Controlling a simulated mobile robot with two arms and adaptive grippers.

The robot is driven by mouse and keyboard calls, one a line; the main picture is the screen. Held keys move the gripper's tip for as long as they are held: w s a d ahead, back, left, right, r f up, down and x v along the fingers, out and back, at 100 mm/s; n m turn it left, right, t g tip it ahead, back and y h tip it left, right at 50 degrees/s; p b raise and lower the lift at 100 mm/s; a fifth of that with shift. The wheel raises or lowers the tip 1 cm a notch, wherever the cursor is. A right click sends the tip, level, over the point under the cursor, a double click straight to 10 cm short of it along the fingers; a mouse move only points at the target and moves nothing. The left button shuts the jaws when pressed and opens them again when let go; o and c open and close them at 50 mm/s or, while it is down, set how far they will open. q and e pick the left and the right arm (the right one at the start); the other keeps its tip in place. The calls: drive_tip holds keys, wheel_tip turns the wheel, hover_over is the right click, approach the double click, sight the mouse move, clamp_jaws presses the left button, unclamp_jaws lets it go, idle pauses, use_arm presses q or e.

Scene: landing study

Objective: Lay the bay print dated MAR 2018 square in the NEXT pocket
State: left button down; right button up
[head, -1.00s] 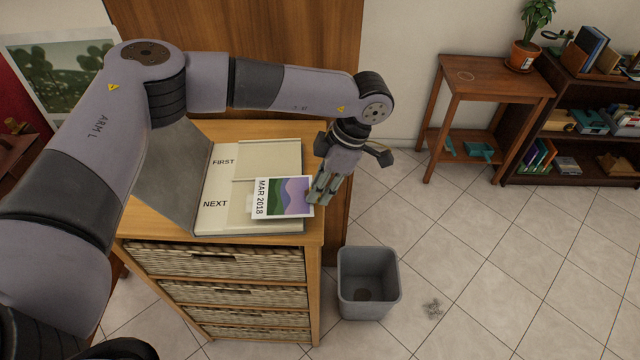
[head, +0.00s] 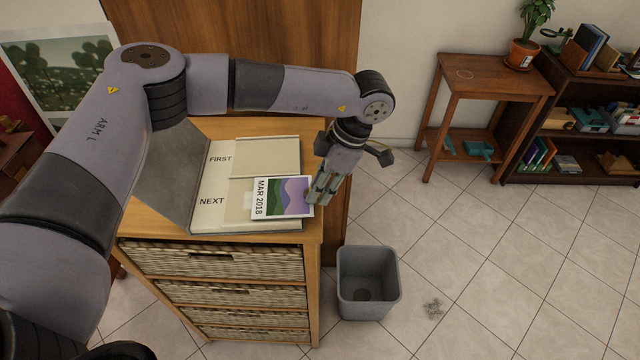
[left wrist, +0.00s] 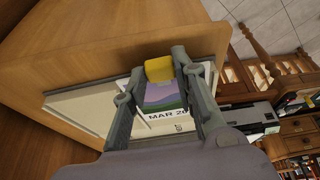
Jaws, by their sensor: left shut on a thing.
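The print dated MAR 2018 (head: 284,197) shows purple hills and green ground, with its date strip at the left. My left gripper (head: 319,196) is shut on its right edge. In the left wrist view the print (left wrist: 165,98) lies between the fingers of the gripper (left wrist: 160,70), with a yellow piece at its far edge. The print is over the NEXT pocket (head: 240,208) of the open album (head: 212,218), towards its right side. I cannot tell whether it touches the page. The FIRST pocket (head: 268,157) is above it. My right gripper is not in view.
The album lies on a wooden chest with wicker drawers (head: 215,262). A grey bin (head: 368,283) stands on the floor to its right. A small side table (head: 490,78) and a bookshelf (head: 570,130) stand at the right. The tiled floor between is mostly clear.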

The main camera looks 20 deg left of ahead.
use_arm(q)
drive_tip(key=c, duration=1.2)
unclamp_jaws()
drive_tip(key=shift+o, duration=1.1)
drive_tip(key=shift+r, duration=0.1)
wheel_tip(320, 180, up, 7)
drive_tip(key=p, duration=0.3)
